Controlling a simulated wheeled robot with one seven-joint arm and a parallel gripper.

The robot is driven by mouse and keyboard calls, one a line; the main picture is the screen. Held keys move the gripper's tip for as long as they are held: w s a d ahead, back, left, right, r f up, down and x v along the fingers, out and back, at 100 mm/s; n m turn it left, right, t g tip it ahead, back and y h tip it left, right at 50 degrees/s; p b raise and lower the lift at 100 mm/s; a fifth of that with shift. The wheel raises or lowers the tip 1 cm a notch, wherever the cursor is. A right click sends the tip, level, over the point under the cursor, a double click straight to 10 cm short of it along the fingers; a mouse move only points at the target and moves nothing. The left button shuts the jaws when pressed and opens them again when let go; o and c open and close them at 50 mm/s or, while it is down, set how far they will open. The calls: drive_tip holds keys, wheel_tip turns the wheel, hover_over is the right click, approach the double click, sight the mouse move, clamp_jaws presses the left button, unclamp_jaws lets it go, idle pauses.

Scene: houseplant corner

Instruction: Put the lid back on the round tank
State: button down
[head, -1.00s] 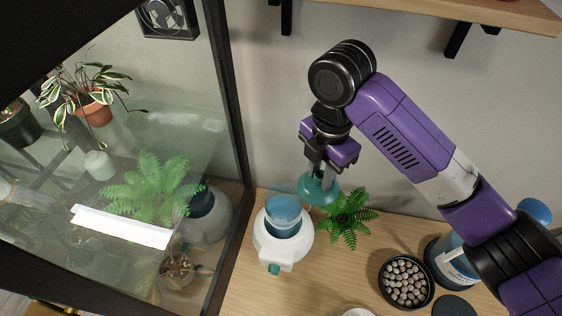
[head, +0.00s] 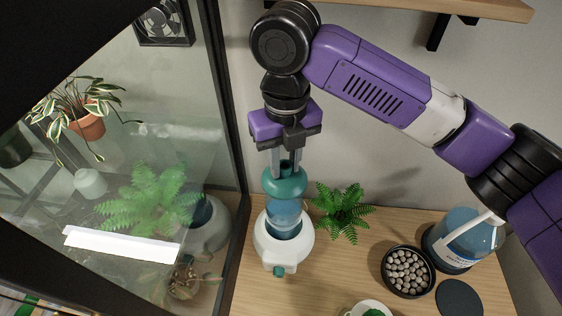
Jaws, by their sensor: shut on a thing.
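The round tank (head: 268,246) is white with a blue clear vessel (head: 284,215) at its open top and a small teal tap at its front. It stands on the wooden table beside the glass case. The teal lid (head: 286,182) is held by my gripper (head: 286,168), whose fingers are shut on it. The lid is above the tank's top, toward its back edge in the head view. I cannot tell exactly how wide the gap between them is. The lid looks about level.
A green fern (head: 343,212) stands close to the right of the tank. A black bowl of pebbles (head: 408,271), a blue jug (head: 462,240) and a dark disc (head: 459,298) are further right. The glass case's black frame (head: 232,130) rises close on the left. A wooden shelf (head: 470,8) hangs above.

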sight(284, 178)
drive_tip(key=shift+f+b, duration=1.75)
drive_tip(key=shift+f, duration=0.6)
drive_tip(key=shift+f+b, duration=0.4)
drive_tip(key=shift+f, duration=0.4)
drive_tip(key=shift+f+p, duration=0.15)
drive_tip(key=shift+p, duration=0.3)
idle(0.5)
drive_tip(key=c, duration=0.6)
unclamp_jaws()
drive_tip(key=shift+r+p, duration=2.7)
drive_tip(key=shift+r, duration=0.85)
